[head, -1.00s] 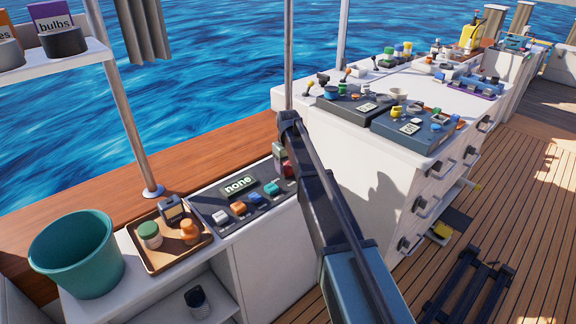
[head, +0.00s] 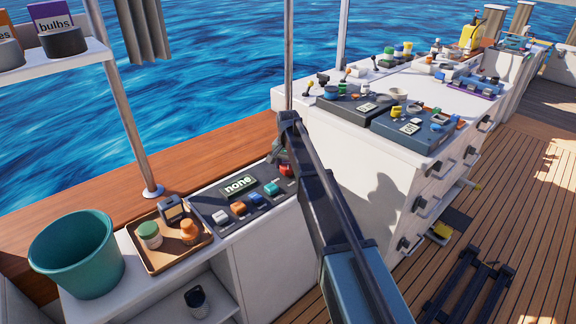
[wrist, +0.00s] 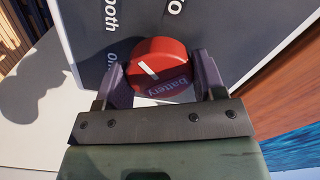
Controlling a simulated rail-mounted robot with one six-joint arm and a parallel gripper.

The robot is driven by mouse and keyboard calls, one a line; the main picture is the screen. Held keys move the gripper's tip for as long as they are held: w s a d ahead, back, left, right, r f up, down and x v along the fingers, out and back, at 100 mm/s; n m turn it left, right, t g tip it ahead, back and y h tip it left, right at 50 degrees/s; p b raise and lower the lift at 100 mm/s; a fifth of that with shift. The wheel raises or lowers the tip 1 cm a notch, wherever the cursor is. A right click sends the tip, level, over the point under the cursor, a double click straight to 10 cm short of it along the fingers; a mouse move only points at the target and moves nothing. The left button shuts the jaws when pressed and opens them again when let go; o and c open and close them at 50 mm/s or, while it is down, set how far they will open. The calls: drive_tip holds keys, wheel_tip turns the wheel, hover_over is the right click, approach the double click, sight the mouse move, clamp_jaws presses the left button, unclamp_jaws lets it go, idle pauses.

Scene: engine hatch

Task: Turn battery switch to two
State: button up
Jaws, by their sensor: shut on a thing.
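The battery switch (wrist: 165,62) is a round red knob on a dark panel. It carries the word "battery" and a white pointer line, which slants toward the upper left in the wrist view. My gripper (wrist: 161,76) is shut on the knob, one dark finger on each side. In the head view the knob (head: 286,170) shows as a small red patch under my gripper (head: 283,158), at the panel's right end. My arm partly hides it there. The position marks around the knob are only partly in view and I cannot read a number.
The panel (head: 211,213) has a display (head: 238,186) reading "none" and several coloured switches. To its left are a tray (head: 160,263) of small items and a teal bucket (head: 76,255). A white cabinet (head: 350,150) stands close on the right of my arm.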

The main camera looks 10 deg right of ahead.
sight(288, 164)
drive_tip(key=m, duration=0.4)
drive_tip(key=shift+m, duration=2.9)
drive_tip(key=o, duration=0.9)
wheel_tip(288, 164, up, 11)
drive_tip(key=p, duration=1.1)
drive_tip(key=shift+f, duration=0.15)
